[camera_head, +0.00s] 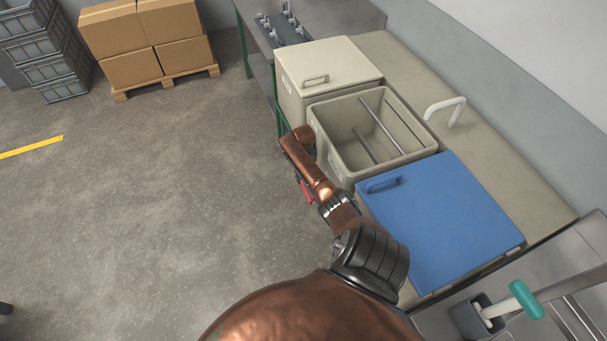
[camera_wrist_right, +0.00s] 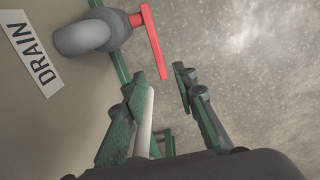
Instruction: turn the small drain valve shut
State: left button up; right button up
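The drain valve shows in the right wrist view as a grey elbow pipe (camera_wrist_right: 85,37) with a long red lever (camera_wrist_right: 151,40). It sits by a "DRAIN" label (camera_wrist_right: 36,65) on a beige wall. My right gripper (camera_wrist_right: 161,80) is open, with its dark green-grey fingers apart. The lever's free end appears between the fingertips in the picture; I see no clear contact. In the head view my copper right arm reaches to the front of the open beige tank (camera_head: 335,150), and the gripper is hidden. A red piece shows beside the arm; I cannot tell what it is. My left gripper is not in view.
A closed beige tank (camera_head: 335,65) and a blue-lidded tank (camera_head: 440,220) flank the open one. A teal-handled tool (camera_head: 525,300) is at bottom right. Boxes on a pallet (camera_head: 165,82) and grey crates (camera_head: 50,60) stand far left. The floor left of my arm is clear.

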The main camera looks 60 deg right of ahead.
notch_tip(320, 180, up, 2)
jog(key=shift+r, duration=0.15)
dwell(0.6)
